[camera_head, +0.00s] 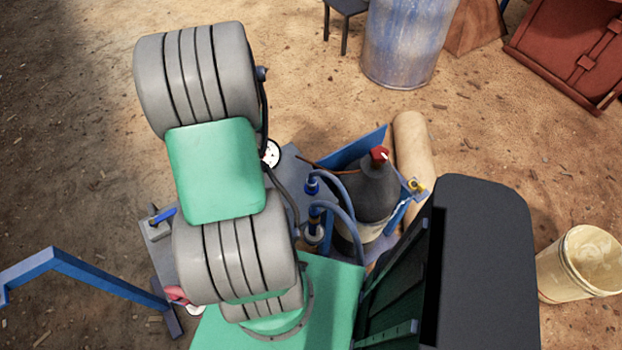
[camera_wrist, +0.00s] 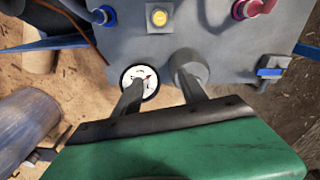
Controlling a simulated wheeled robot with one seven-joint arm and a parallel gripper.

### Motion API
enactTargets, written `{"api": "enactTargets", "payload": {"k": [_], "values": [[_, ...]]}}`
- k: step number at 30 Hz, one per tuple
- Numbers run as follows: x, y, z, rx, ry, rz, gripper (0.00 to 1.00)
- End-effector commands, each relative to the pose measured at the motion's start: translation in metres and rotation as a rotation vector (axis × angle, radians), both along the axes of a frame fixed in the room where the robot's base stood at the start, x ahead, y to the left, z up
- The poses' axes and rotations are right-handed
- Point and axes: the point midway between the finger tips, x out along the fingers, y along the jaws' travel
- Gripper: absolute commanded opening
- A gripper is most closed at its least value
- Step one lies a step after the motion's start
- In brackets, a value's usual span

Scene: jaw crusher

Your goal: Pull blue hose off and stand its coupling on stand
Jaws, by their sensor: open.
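Two blue couplings show in the head view, an upper one (camera_head: 312,185) and a lower one (camera_head: 315,213), each with a blue-grey hose curving off to the right. My arm hides the gripper in the head view.
The panel (camera_wrist: 225,50) carries a dial gauge (camera_wrist: 147,84) beside the left finger, a yellow button (camera_wrist: 158,17), a red fitting (camera_wrist: 247,8) and a blue-handled valve (camera_wrist: 270,72). A dark bottle (camera_head: 376,190) stands right of the hoses. A blue rail (camera_head: 95,283) lies at lower left.

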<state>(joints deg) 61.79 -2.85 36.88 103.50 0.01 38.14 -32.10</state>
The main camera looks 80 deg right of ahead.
Motion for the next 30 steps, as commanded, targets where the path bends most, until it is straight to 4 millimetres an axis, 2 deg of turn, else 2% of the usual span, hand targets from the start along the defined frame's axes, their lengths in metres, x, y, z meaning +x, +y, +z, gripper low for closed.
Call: {"api": "enactTargets", "payload": {"k": [1, 3, 6, 10, 13, 23, 30], "values": [[-0.030, -0.016, -0.014, 0.018, 0.011, -0.049, 0.49], [-0.068, -0.032, -0.035, 0.035, 0.020, -0.098, 0.49], [-0.115, -0.045, -0.061, 0.055, 0.026, -0.153, 0.49], [-0.151, -0.050, -0.081, 0.068, 0.028, -0.194, 0.49], [-0.161, -0.050, -0.087, 0.071, 0.028, -0.204, 0.49], [-0.160, -0.051, -0.089, 0.070, 0.029, -0.203, 0.49], [-0.160, -0.050, -0.109, 0.070, 0.029, -0.203, 0.49]]}}
